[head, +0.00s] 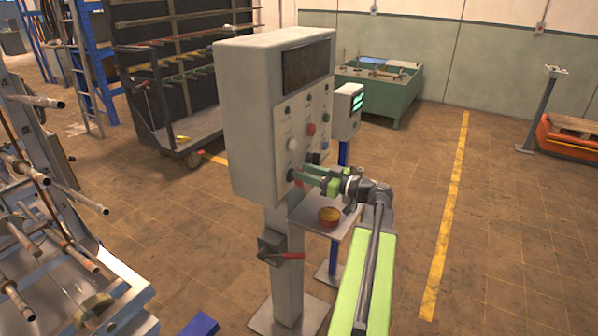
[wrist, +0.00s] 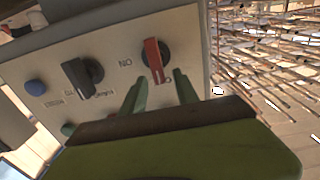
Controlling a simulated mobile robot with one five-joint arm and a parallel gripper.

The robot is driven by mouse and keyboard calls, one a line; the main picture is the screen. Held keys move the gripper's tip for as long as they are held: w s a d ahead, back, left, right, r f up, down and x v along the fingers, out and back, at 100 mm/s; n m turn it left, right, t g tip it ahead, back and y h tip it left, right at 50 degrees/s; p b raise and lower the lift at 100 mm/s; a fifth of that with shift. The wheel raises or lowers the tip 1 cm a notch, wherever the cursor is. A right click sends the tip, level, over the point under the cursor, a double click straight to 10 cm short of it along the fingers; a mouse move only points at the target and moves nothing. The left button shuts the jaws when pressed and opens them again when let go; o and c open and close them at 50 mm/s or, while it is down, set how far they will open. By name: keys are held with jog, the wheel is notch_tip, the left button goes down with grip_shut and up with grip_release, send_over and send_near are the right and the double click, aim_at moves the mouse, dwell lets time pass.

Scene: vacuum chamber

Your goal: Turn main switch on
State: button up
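The grey control cabinet (head: 252,115) stands on a post, with buttons and knobs on its front panel. In the wrist view a rotary switch with a red handle on a round black base (wrist: 152,60) sits at the panel's lower edge, with lettering beside it. My gripper (wrist: 162,84) is open; its two green fingers point at this switch, one to each side of it in the picture, and I cannot tell whether they touch it. In the head view my gripper (head: 291,174) is at the panel's lower part and mostly hides that area.
A black rotary knob (wrist: 80,75) and a blue button (wrist: 35,88) sit left of the red switch. A box with a red lever (head: 285,256) is on the post below.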

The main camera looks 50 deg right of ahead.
jog(key=shift+x, duration=1.1)
grip_shut()
